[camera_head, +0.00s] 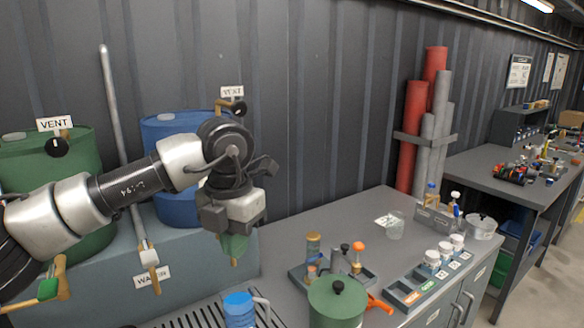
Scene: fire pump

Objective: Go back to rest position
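My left arm comes in from the left, and my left gripper (233,228) hangs in front of the blue barrel (178,128), above the left end of the bench. Its fingers point down and are hard to make out. A green piece with a brass-coloured tip (234,262) shows just below it. I cannot tell whether the gripper holds this piece or only stands in front of it. My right gripper is not in view.
A green barrel (60,165) labelled VENT stands on the left.

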